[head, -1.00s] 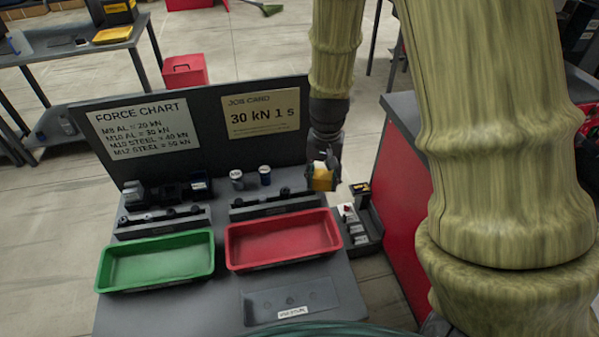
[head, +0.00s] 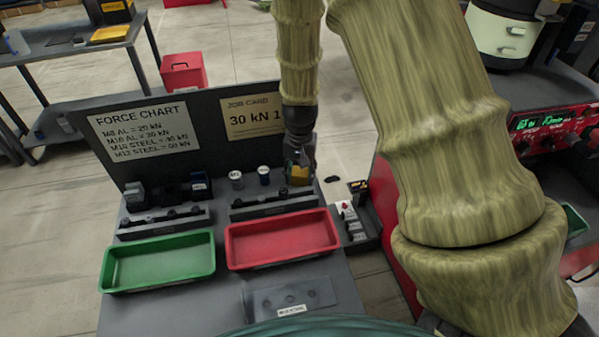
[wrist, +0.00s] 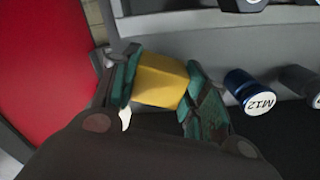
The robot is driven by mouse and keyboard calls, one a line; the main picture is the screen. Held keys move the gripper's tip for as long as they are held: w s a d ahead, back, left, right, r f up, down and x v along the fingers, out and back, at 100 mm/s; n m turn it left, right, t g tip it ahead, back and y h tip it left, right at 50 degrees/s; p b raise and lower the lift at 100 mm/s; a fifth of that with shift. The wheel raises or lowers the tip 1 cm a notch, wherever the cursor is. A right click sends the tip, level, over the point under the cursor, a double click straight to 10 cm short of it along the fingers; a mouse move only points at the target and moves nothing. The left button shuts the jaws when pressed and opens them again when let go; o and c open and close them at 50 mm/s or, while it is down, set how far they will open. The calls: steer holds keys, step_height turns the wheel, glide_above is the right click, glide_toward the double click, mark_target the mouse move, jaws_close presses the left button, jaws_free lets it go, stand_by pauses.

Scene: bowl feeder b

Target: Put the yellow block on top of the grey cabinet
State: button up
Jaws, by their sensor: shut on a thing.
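The yellow block (head: 299,175) is at the right end of the bench's back row, near the back panel. In the wrist view the yellow block (wrist: 160,80) sits between the two teal fingers of my gripper (wrist: 163,88). My gripper (head: 300,164) is shut on it and points down. Whether the block touches the bench top cannot be told. I cannot make out a grey cabinet for certain. A red-sided unit (head: 384,192) stands right of the bench, largely hidden behind my arm.
A blue-and-white M12 canister (wrist: 250,92) is close to the right finger; a white one (head: 236,179) stands left of it. A red tray (head: 282,240) and a green tray (head: 158,263) lie in front. A back panel (head: 205,150) rises behind. A small black holder (head: 355,222) stands at right.

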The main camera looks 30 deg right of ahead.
mark_target(300, 172)
stand_by(0.3)
steer(key=o, duration=1.1)
steer(key=shift+f, duration=0.1)
step_height(300, 172, up, 12)
steer(key=shift+r+b, duration=0.2)
steer(key=shift+b, duration=0.5)
